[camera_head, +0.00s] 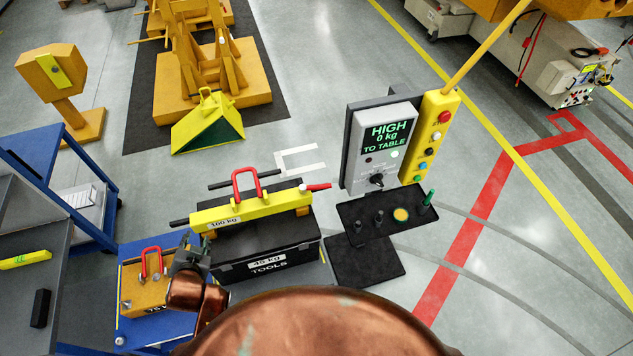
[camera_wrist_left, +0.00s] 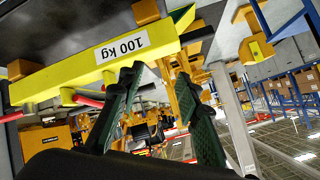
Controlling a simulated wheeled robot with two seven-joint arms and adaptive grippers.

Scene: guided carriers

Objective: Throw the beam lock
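A yellow lifting beam (camera_head: 262,206), labelled 100 kg, lies across the top of a black tool box (camera_head: 268,252). A red shackle (camera_head: 248,182) stands on the beam's middle, and a red-handled lever (camera_head: 316,187) sticks out at its right end. The beam also shows large in the left wrist view (camera_wrist_left: 80,70), with red parts beside it. My left gripper (camera_head: 190,254) is near the beam's left end, just below it. Its fingers are apart and empty in the left wrist view (camera_wrist_left: 160,78). I cannot tell which part is the lock. My right gripper is out of view.
An orange box (camera_head: 135,293) with a red shackle sits on a blue cart at left. A grey console (camera_head: 378,150) reads HIGH, 0 kg, TO TABLE; a yellow button pendant (camera_head: 430,140) and black peg tray (camera_head: 370,236) adjoin it. Floor right of these is clear.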

